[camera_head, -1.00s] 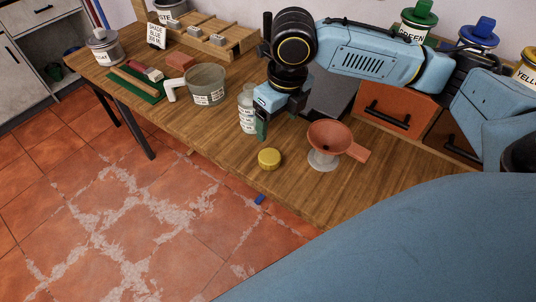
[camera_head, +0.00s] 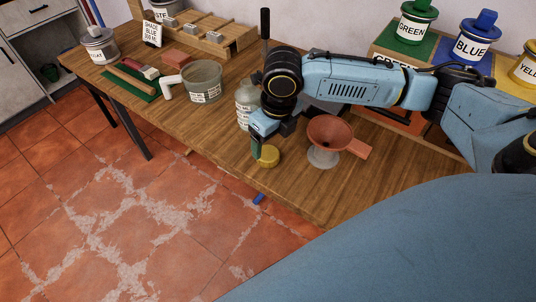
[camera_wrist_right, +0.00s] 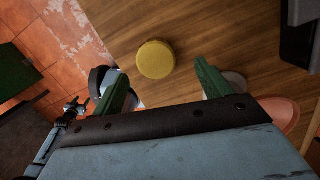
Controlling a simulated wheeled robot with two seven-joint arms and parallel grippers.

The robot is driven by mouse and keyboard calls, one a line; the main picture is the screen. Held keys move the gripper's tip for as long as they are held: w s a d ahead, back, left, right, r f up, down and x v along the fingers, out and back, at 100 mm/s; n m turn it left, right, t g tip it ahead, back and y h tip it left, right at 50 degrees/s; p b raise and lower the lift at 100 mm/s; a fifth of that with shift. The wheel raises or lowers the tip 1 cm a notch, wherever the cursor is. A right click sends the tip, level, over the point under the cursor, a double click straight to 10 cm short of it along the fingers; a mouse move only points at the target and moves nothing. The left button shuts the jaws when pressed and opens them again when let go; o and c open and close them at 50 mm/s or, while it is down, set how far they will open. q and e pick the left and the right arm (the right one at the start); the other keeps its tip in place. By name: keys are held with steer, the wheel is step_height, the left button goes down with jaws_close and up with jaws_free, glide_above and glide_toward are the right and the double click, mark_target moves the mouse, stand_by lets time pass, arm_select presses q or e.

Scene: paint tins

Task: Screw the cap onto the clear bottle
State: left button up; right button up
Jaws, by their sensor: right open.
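The yellow cap (camera_head: 269,156) lies on the wooden table near its front edge. The clear bottle (camera_head: 243,108) stands upright behind and left of it, with its upper right side partly hidden by my right arm. My right gripper (camera_head: 262,143) is just above the cap, open and empty. In the right wrist view, the cap (camera_wrist_right: 156,60) shows beyond and between the two green fingers (camera_wrist_right: 161,78), apart from both. My left gripper is not in view.
A labelled measuring jug (camera_head: 204,84) and a green mat (camera_head: 131,83) are to the left. The table's front edge is close to the cap.

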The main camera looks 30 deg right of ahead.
mark_target(268, 153)
steer(key=f, duration=0.1)
steer(key=f+b, duration=0.1)
steer(key=f, duration=0.2)
steer(key=shift+w+a+f, duration=0.15)
steer(key=shift+a+f, duration=0.2)
steer(key=shift+f, duration=0.2)
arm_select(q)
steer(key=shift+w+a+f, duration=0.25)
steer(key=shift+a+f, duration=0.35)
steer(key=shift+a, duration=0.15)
arm_select(e)
steer(key=c, duration=1)
step_height(268, 153, up, 9)
steer(key=shift+r+p, duration=0.1)
steer(key=shift+p, duration=0.9)
steer(key=shift+c, duration=0.2)
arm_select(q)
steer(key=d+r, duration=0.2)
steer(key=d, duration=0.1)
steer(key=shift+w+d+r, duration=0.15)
arm_select(e)
steer(key=shift+r, duration=0.5)
